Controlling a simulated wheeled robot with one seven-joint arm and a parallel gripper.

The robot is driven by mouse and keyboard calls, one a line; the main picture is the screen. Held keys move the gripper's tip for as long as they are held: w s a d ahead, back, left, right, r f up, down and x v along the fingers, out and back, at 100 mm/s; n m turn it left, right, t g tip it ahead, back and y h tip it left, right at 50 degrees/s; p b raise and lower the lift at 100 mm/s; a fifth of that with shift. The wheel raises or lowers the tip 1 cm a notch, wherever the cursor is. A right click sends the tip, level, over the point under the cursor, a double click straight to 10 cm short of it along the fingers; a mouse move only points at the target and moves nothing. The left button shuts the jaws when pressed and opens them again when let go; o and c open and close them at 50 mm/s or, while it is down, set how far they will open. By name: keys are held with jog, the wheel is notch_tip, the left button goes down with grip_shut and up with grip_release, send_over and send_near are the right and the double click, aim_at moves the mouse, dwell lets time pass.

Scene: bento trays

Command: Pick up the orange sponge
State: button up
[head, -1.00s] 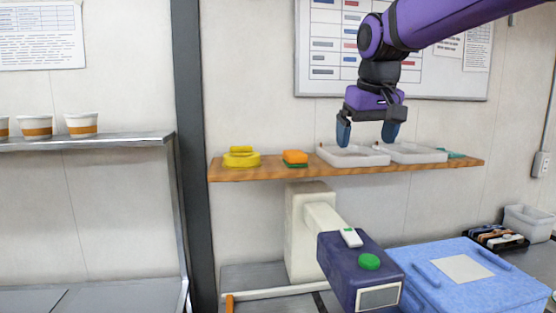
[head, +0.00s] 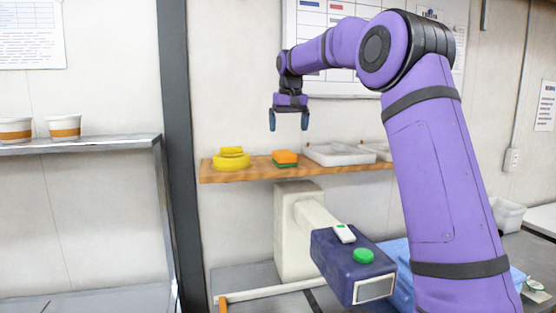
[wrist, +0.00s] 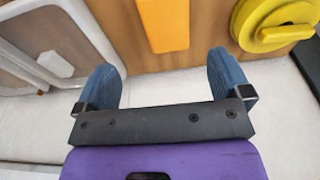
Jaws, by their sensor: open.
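The orange sponge (head: 285,156), with a green underside, lies on the wooden shelf (head: 240,175) between a yellow round object and a white tray. In the wrist view the sponge (wrist: 164,22) shows as an orange block, cut off by the top edge and lying ahead of the space between my fingers. My gripper (head: 289,122) hangs above the shelf over the sponge, fingers pointing down, apart and empty. In the wrist view my gripper (wrist: 165,85) shows two blue fingers spread wide. A clear gap separates the fingers from the sponge in the head view.
The yellow round object (head: 231,162) with a raised top sits close left of the sponge. White trays (head: 340,160) stand to its right, partly behind my arm. Below the shelf is a machine with a dark blue head (head: 350,265). Cups (head: 64,128) stand on a left shelf.

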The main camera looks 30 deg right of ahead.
aim_at(284, 152)
jog(key=f, duration=0.5)
jog(key=shift+w, duration=0.4)
jog(key=shift+w+a+f, duration=0.1)
jog(key=shift+w+f, duration=0.1)
jog(key=shift+f, duration=0.65)
jog(key=shift+w+a+f, duration=0.1)
jog(key=shift+w+f, duration=0.1)
jog(key=shift+f, duration=0.7)
jog(key=shift+w+a+f, duration=0.1)
jog(key=shift+w+f, duration=0.1)
jog(key=shift+f, duration=0.65)
jog(key=c, duration=1)
